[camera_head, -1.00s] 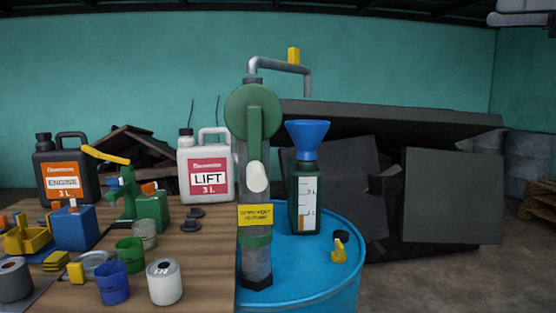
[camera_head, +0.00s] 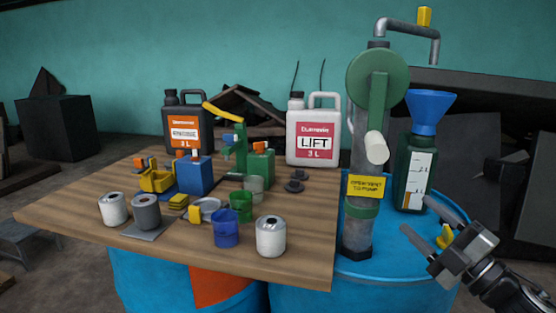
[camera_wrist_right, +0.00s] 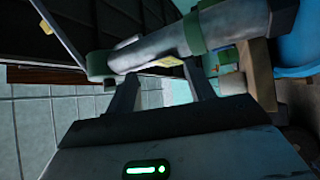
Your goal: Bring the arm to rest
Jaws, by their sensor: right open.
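My right gripper (camera_head: 415,215) comes in from the lower right in the head view. Its fingers are apart, with nothing seen held between them. It hangs over the blue drum (camera_head: 400,275), close to the small yellow part on the drum top and right of the grey pump (camera_head: 360,215) with its green wheel. In the right wrist view, the open fingers (camera_wrist_right: 160,72) point toward the pump body (camera_wrist_right: 165,48), which crosses the picture beyond them. Contact cannot be told. My left gripper is not in view.
The dark green bottle (camera_head: 411,180) with a blue funnel (camera_head: 430,112) stands on the drum near the gripper.

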